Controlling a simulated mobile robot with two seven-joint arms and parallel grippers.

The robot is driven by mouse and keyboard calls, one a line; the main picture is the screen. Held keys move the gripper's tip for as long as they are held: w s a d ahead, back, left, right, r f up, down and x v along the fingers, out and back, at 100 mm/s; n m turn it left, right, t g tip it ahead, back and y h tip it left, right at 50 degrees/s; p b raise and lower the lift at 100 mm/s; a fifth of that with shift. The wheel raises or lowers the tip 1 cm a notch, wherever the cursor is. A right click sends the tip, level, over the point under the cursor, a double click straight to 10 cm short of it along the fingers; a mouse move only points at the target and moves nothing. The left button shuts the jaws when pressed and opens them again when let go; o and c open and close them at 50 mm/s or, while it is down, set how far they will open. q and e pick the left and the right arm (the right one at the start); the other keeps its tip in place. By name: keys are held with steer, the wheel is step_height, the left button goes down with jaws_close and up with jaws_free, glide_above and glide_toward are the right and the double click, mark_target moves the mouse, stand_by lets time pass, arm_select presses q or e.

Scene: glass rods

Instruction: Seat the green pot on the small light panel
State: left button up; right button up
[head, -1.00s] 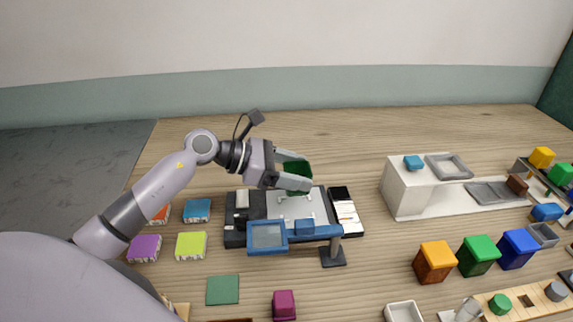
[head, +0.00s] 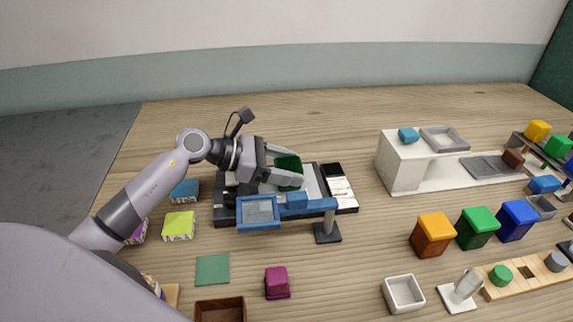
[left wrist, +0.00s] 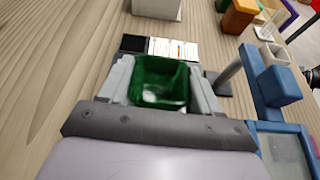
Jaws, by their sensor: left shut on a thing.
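My left gripper (head: 300,168) is shut on the green pot (head: 288,170), with one finger on each side of it. In the left wrist view the open-topped pot (left wrist: 158,72) sits upright between the fingers. The pot is low over the pale panel (head: 311,186) in the dark base, behind the blue-framed magnifier. The gripper and pot hide much of the panel. I cannot tell whether the pot touches it. My right gripper is not in view.
The blue-framed magnifier (head: 258,213) stands close in front, its arm on a dark-footed post (head: 327,233). A black-and-white card (head: 338,185) lies right of the panel. Orange (head: 433,234), green (head: 476,228) and blue (head: 517,221) boxes stand farther right. Bare table lies between.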

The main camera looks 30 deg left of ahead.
arm_select(q)
steer(key=o, duration=1.2)
steer(key=b+v, duration=0.1)
steer(key=v, duration=0.5)
steer(key=shift+f, duration=0.1)
steer(key=shift+s+a+r+b, duration=0.3)
steer(key=shift+s+a+r, duration=0.05)
steer(key=shift+a+r, duration=0.05)
